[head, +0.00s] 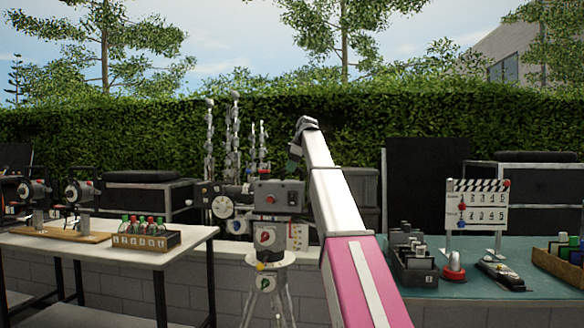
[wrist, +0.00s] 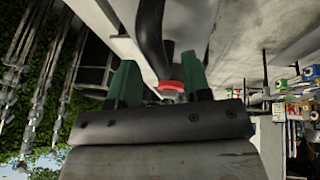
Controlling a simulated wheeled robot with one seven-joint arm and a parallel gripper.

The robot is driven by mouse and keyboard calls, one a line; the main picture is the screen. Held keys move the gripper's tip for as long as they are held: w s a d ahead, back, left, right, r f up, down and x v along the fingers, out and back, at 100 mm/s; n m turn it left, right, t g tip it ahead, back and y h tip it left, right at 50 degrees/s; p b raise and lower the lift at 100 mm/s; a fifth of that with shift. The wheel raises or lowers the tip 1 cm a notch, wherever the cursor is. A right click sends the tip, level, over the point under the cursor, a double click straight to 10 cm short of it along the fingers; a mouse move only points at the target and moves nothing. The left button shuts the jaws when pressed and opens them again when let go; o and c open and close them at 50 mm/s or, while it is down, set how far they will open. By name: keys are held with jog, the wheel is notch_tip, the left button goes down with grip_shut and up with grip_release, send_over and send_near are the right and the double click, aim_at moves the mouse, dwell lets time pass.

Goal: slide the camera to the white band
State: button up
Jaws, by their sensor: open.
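The camera (head: 222,207), a dark body with a pale round dial, sits at centre left in the head view, beside a grey box with a red button (head: 279,195) above a tripod. My gripper (head: 293,163) is above and behind that box, partly hidden by my arm. In the wrist view my gripper (wrist: 158,82) has its two green fingers apart. A dark curved bar (wrist: 152,35) with a red ring (wrist: 170,85) at its end shows between and beyond them; I cannot tell whether they touch it. I cannot make out a white band for sure.
A white table (head: 190,241) at left bears a crate of bottles (head: 146,236) and lamps. A teal table (head: 460,285) at right bears a clapperboard (head: 477,205), a black rack (head: 412,262) and a red-based item (head: 453,268). Light stands and a hedge rise behind.

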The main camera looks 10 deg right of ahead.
grip_shut()
jog(key=shift+w+a, duration=0.2)
jog(key=shift+a, duration=0.45)
jog(key=shift+w+a, duration=0.2)
jog(key=shift+a, duration=0.4)
grip_release()
jog(key=shift+d, duration=0.1)
jog(key=v, duration=1.1)
jog(key=shift+f, duration=0.1)
